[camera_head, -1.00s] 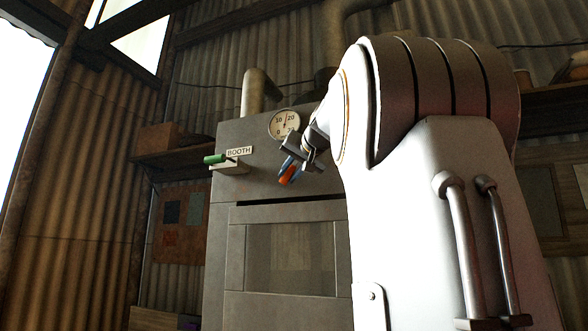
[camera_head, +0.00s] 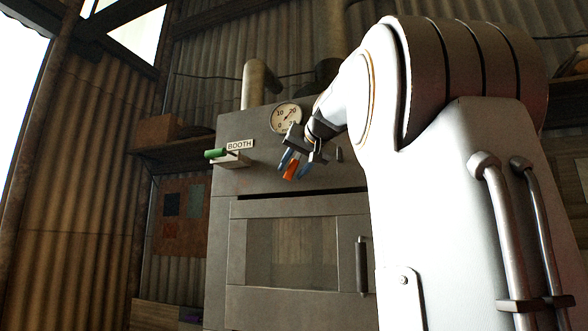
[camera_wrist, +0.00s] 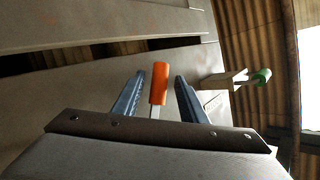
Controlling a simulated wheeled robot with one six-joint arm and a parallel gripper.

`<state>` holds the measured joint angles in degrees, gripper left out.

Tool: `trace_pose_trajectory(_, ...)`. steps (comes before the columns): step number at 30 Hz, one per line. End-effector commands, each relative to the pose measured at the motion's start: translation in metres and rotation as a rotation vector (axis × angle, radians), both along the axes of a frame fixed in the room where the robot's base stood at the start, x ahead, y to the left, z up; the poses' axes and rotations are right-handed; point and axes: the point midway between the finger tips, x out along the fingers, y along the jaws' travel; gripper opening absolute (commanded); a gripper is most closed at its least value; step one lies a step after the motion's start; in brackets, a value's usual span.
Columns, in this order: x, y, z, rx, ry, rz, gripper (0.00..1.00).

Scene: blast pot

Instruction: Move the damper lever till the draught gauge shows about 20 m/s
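The damper lever has an orange handle (camera_head: 291,170) and sits on the front of the grey cabinet (camera_head: 330,285), below the gauge. In the wrist view the orange handle (camera_wrist: 159,82) stands between the two blue fingers of my gripper (camera_wrist: 157,90), with a gap on each side. My gripper (camera_head: 294,165) is open around the handle, not clamped on it. The round draught gauge (camera_head: 286,117) is partly covered by my wrist at its lower right. Its needle leans up and right, seemingly near the 20 mark; the exact reading is too small to tell.
A green-handled lever (camera_head: 215,154) sits left of the orange one, beside the BOOTH label (camera_head: 240,145); it shows in the wrist view (camera_wrist: 261,76) too. A cabinet door with a window and a dark vertical handle (camera_head: 362,266) is below. A wall shelf (camera_head: 175,147) is at left.

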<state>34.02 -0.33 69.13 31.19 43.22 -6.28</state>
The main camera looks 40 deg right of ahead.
Motion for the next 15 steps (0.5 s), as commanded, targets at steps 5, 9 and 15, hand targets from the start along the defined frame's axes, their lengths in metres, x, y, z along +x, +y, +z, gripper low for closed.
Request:
trace_pose_trajectory(5, -0.001, 0.000, 0.000, 0.000, 0.000, -0.001, 0.39)
trace_pose_trajectory(9, -0.010, 0.001, 0.003, -0.001, -0.002, -0.002, 0.39)
trace_pose_trajectory(15, -0.039, 0.007, 0.010, -0.002, -0.002, -0.004, 0.39)
